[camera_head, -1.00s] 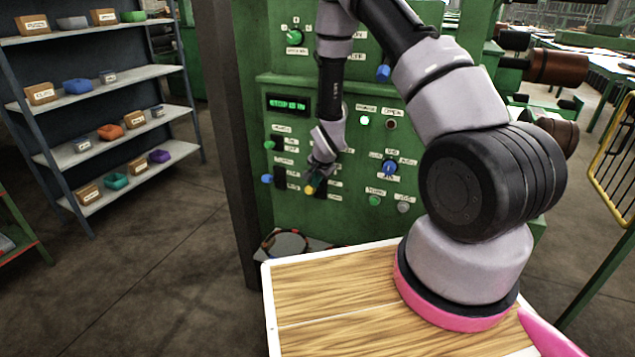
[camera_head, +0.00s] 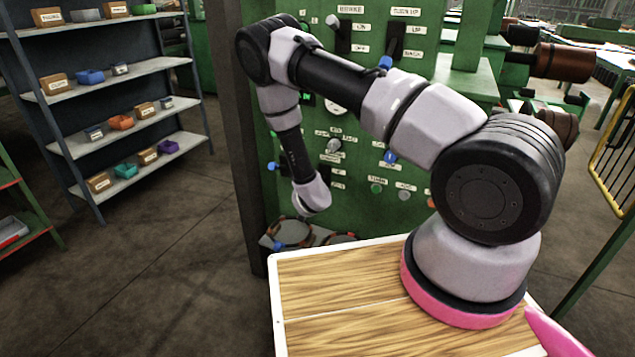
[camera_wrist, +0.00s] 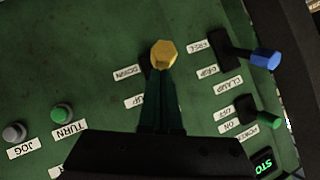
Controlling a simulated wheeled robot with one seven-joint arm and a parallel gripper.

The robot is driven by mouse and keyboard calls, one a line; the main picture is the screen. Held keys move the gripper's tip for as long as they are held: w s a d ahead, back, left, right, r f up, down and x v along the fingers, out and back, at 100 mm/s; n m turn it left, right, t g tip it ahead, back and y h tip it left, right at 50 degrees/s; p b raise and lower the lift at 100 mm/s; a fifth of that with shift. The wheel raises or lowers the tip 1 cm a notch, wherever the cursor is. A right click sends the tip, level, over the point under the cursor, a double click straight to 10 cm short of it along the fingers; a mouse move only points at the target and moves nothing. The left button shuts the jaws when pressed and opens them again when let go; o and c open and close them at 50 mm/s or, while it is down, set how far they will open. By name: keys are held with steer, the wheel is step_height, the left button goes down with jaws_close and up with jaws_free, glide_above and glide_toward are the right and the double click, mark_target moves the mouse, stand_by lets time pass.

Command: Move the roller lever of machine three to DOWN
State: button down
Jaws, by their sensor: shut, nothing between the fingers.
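In the wrist view, a lever with a yellow six-sided knob (camera_wrist: 163,53) stands out from the green panel, beside the labels DOWN (camera_wrist: 127,73) and UP (camera_wrist: 134,102). Its knob shows nearer the DOWN label. Its name label and much of its base are hidden. My gripper (camera_wrist: 163,78) is shut and empty, with its dark fingertips right at the knob's lower edge in the picture. I cannot tell whether they touch. In the head view, my arm hides the yellow knob and the gripper.
A blue-knobbed lever (camera_wrist: 265,59) and a green-knobbed lever (camera_wrist: 269,121) stand to the right in the wrist view. Green and grey buttons, TURN (camera_wrist: 62,112) and JOG (camera_wrist: 14,132), are at left. Shelves (camera_head: 120,80) stand left in the head view, with clear floor before them.

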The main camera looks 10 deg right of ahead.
steer(key=shift+f, duration=0.8)
steer(key=shift+a+r, duration=0.1)
steer(key=shift+r, duration=0.7)
steer(key=shift+r, duration=0.15)
